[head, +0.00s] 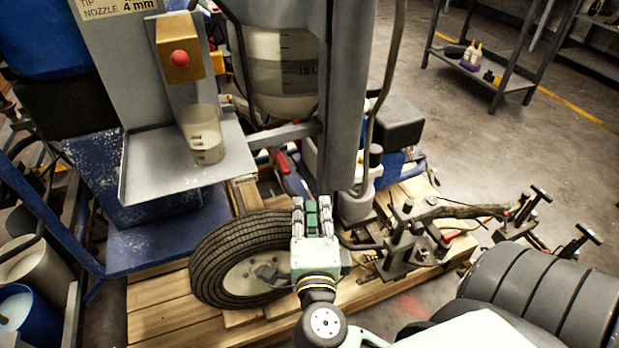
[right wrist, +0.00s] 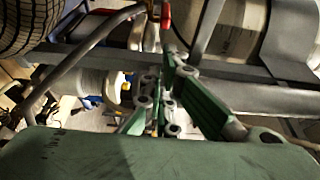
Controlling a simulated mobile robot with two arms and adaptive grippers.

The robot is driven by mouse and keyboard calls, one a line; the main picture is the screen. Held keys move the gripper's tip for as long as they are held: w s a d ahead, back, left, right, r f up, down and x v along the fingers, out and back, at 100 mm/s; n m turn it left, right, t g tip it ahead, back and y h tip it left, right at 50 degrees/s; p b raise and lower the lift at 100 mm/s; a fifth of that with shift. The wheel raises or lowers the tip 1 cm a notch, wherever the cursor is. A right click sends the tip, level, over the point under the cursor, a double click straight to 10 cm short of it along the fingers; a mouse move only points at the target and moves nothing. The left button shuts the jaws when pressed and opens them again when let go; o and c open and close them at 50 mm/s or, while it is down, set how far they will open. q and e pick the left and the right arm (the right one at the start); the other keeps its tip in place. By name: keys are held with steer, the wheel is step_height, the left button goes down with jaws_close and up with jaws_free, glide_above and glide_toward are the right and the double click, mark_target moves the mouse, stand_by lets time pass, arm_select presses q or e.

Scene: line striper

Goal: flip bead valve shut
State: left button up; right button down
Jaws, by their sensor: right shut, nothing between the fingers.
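A red lever handle (head: 283,163) shows low on the line striper, left of the grey upright post; I take it for the bead valve's handle, though its body is mostly hidden. A red part also shows at the top of the right wrist view (right wrist: 165,14), beyond the fingers. My right gripper (head: 312,204) is shut and empty, in front of the foot of the post and to the right of and below the red handle in the head view. I cannot tell whether it touches anything. Its green finger links fill the middle of the wrist view. My left gripper is out of view.
A black tyre (head: 240,262) stands just left of my right gripper. A translucent tank (head: 280,70) hangs above. A grey tray with a cup (head: 203,135) is at left. A clamp-like metal carriage (head: 410,235) sits on the wooden pallet (head: 165,320) at right.

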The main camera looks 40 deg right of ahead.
mark_target(281, 159)
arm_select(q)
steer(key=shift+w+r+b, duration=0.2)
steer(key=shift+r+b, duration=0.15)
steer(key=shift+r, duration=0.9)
arm_select(e)
steer(key=x, duration=1)
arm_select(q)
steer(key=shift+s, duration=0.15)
